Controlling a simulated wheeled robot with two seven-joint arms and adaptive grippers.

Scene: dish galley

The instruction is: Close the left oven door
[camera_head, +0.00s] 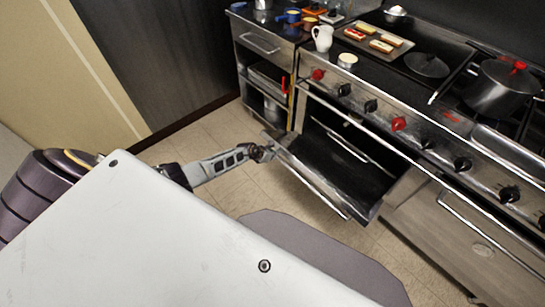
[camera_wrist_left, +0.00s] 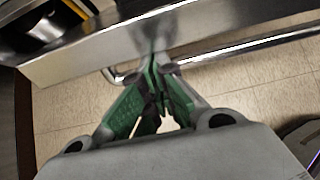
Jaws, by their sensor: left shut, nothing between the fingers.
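The left oven door (camera_head: 312,180) is open and tilted down from the stove front, with the dark oven cavity showing behind it. Its steel face (camera_wrist_left: 90,58) crosses the top of the left wrist view, and its bar handle (camera_wrist_left: 245,48) runs off to the right. My left gripper (camera_head: 264,152) is at the left end of the door's outer edge. In the left wrist view its green fingers (camera_wrist_left: 155,66) are together and empty, with the tips at the door face beside the handle. I cannot tell whether they touch it. My right gripper is not in view.
The right oven door (camera_head: 465,235) is shut. Red and black knobs line the stove front. On top are a pot (camera_head: 497,90), a tray of food (camera_head: 378,43) and a white jug (camera_head: 322,38). A steel cabinet (camera_head: 262,65) stands left. Tiled floor is clear before the door.

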